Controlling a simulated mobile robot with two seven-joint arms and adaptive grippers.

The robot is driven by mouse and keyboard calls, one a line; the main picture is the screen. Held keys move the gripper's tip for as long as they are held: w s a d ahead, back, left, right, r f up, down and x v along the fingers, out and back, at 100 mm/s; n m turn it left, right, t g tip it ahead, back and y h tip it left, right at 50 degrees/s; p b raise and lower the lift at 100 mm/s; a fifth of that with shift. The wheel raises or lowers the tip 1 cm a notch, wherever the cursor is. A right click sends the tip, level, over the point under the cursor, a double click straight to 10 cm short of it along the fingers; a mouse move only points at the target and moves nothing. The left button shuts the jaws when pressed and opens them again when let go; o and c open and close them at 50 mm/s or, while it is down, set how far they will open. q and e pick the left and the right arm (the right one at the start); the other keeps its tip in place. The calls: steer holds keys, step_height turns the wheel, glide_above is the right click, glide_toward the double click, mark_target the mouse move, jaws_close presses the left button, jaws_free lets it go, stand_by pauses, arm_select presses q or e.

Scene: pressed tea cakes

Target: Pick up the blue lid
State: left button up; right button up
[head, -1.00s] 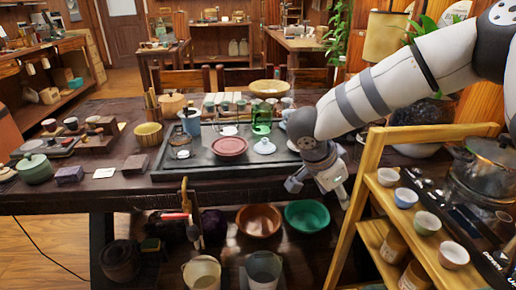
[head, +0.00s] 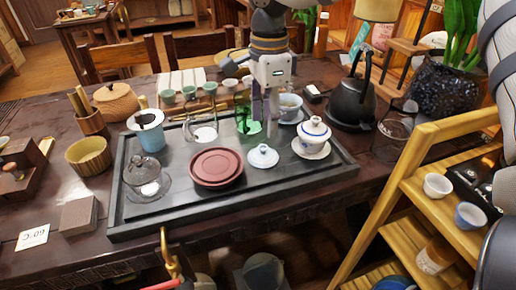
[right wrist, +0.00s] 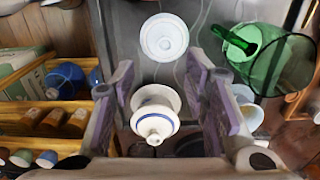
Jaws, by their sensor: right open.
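A pale blue-white lid (head: 263,157) with a small knob lies flat on the dark tea tray (head: 228,211), just right of the round reddish-brown disc (head: 216,167). The lid also shows near the top of the right wrist view (right wrist: 164,37). A lidded white cup with blue bands (head: 313,138) stands on a saucer to its right. My right gripper (head: 265,118) hangs fingers down above the tray, behind the lid and apart from it. Its fingers are spread and empty; in the right wrist view the lidded cup shows between them. My left gripper is not in view.
A green glass (head: 247,122) stands close to the right gripper's fingers. A saucered cup (head: 290,106) is behind the lidded cup. A dark kettle (head: 352,101) stands beyond the tray's right end. A wooden shelf (head: 421,180) is at the right. The tray's front strip is clear.

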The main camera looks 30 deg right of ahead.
mark_target(263, 147)
steer(key=f, duration=0.7)
steer(key=shift+w+a+f, duration=0.2)
steer(key=shift+w+f, duration=0.15)
jaws_close()
